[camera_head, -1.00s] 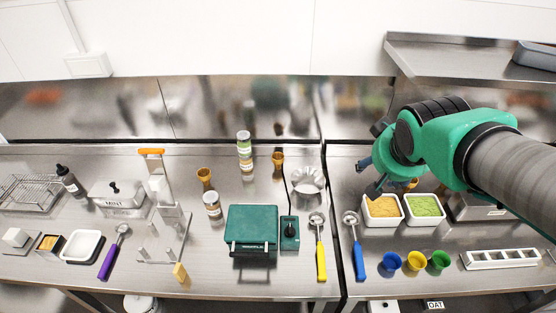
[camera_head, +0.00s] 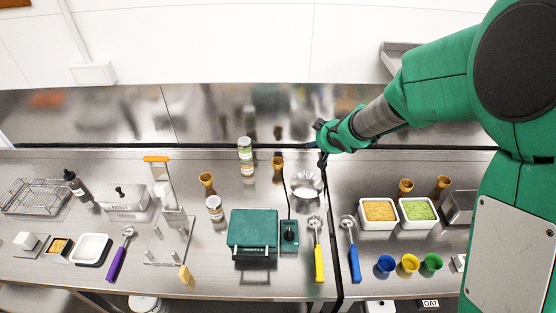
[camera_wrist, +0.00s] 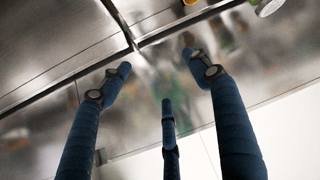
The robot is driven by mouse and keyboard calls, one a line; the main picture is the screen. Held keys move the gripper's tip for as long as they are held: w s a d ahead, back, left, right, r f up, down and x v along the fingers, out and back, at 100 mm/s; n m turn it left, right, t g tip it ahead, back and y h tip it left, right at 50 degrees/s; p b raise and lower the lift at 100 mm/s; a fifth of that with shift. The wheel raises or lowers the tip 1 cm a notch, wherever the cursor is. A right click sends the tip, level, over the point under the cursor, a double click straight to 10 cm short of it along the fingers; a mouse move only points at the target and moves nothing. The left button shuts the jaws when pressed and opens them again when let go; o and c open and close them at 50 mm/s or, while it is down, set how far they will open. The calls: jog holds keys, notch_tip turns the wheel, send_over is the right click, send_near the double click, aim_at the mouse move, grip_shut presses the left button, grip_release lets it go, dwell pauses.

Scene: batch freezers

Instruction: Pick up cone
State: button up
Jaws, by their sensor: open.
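Brown cones stand upright on the steel counter in the head view. Two are on the left counter, one left of centre (camera_head: 206,181) and one near the black gap (camera_head: 277,166). Two more stand behind the white tubs on the right, a left one (camera_head: 405,187) and a right one (camera_head: 441,184). My gripper (camera_head: 322,145) hangs above the back of the counter near the steel splashback, apart from all cones. In the wrist view my gripper (camera_wrist: 158,76) has its fingers spread with nothing between them.
Small jars (camera_head: 215,207) stand near the left cones, and a fluted metal bowl (camera_head: 306,184) sits below my gripper. A green press (camera_head: 252,230) is in front. Tubs of yellow (camera_head: 379,212) and green topping (camera_head: 418,211) stand before the right cones. The steel splashback (camera_head: 230,115) is behind.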

jog(key=w+a+f+n+g+y+p, duration=0.1)
jog(key=w+a+f+n+y+p, duration=0.1)
jog(key=a+f, duration=0.7)
notch_tip(320, 180, down, 4)
jog(key=shift+w+a+f+y, duration=0.1)
jog(key=shift+w+a+y, duration=0.3)
jog(key=shift+w+y, duration=0.35)
jog(key=shift+s, duration=0.1)
send_near(276, 162)
jog(key=shift+x, duration=1.1)
jog(key=shift+s+a+f+b, duration=0.1)
jog(key=shift+a+b, duration=0.1)
jog(key=shift+b, duration=0.1)
jog(key=shift+x, duration=2.55)
jog(key=c, duration=0.8)
